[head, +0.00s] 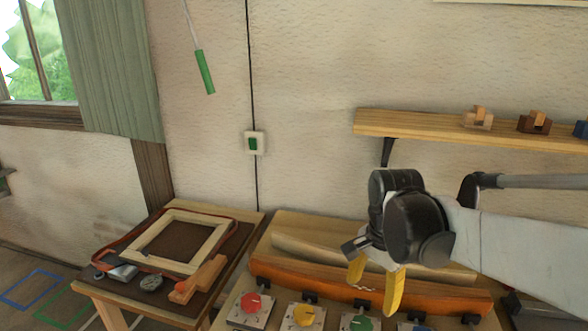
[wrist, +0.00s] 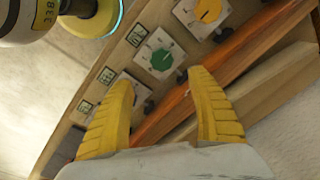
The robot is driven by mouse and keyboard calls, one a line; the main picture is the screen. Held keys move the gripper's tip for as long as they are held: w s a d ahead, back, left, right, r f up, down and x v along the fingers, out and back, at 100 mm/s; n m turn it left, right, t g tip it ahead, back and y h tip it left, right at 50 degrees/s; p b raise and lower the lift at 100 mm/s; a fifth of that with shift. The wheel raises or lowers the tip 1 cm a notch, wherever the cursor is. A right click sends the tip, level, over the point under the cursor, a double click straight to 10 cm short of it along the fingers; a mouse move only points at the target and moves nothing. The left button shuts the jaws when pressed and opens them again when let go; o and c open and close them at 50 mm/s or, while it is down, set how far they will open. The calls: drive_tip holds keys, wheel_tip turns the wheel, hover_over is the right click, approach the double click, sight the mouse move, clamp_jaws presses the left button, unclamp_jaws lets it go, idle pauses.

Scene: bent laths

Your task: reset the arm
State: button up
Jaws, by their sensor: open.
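My gripper (head: 376,278) hangs at the end of my arm in the head view, its two yellow fingers pointing down above the bench. In the wrist view my gripper (wrist: 163,110) shows its fingers spread apart with nothing between them. Below lies an orange-brown bent lath (head: 330,284), with a paler curved lath (head: 320,252) behind it. The orange lath (wrist: 245,60) also passes behind the fingers in the wrist view. Whether the fingertips touch it cannot be told.
Red (head: 251,303), yellow (head: 303,314) and green (head: 357,325) knobs line the bench front. A shelf (head: 430,125) with small wooden blocks is above my arm. A side table at left holds a wooden frame (head: 205,232). A green-handled cord (head: 205,72) hangs by the wall.

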drive_tip(key=s+r+n+t, duration=0.1)
drive_tip(key=s+n+t, duration=0.5)
drive_tip(key=s+n, duration=0.5)
drive_tip(key=shift+r, duration=0.15)
idle(1.6)
